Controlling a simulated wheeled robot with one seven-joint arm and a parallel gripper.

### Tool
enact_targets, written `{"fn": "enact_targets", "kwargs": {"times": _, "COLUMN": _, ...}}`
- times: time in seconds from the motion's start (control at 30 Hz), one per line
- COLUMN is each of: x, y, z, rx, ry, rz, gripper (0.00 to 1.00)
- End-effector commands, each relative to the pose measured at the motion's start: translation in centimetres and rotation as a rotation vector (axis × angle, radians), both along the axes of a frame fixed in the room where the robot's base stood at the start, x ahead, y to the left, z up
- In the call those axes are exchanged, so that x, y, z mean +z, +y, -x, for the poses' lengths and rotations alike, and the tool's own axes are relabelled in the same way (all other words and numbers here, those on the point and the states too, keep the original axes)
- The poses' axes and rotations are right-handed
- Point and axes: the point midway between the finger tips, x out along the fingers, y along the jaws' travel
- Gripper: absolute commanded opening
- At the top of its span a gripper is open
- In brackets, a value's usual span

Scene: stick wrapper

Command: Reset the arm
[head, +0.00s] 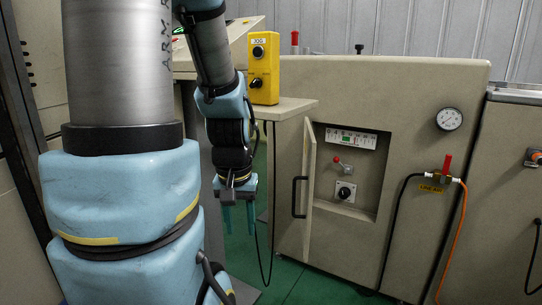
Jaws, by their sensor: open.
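My arm, with blue covers and grey links, fills the left of the head view. My gripper (239,215) hangs at the arm's end with its fingers pointing down, below the level of a beige shelf. Its two teal fingers are apart with nothing between them. No object is in its grasp. The gripper is left of the machine's open cabinet door (309,183) and apart from it.
A beige machine (430,220) has an open recess with a red-knobbed lever (340,165) and a dial. A yellow control box (264,68) stands on the shelf (293,107). A gauge (449,119) and hoses are at right. Green floor (305,285) shows below.

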Motion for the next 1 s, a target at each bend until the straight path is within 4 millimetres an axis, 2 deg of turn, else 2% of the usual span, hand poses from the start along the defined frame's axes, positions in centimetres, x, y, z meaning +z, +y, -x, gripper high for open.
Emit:
{"fn": "enact_targets", "kwargs": {"times": 0.03, "x": 2.7, "y": 0.0, "z": 0.0, "rx": 0.0, "ry": 0.0, "rz": 0.0, "gripper": 0.45}}
{"fn": "enact_targets", "kwargs": {"times": 0.7, "x": 19.4, "y": 0.0, "z": 0.0, "rx": -0.001, "ry": -0.001, "rz": -0.001, "gripper": 0.45}}
{"fn": "enact_targets", "kwargs": {"times": 0.9, "x": 23.1, "y": 0.0, "z": 0.0, "rx": -0.001, "ry": -0.001, "rz": -0.001, "gripper": 0.45}}
{"fn": "enact_targets", "kwargs": {"times": 1.0, "x": 24.0, "y": 0.0, "z": 0.0, "rx": -0.001, "ry": -0.001, "rz": -0.001, "gripper": 0.45}}
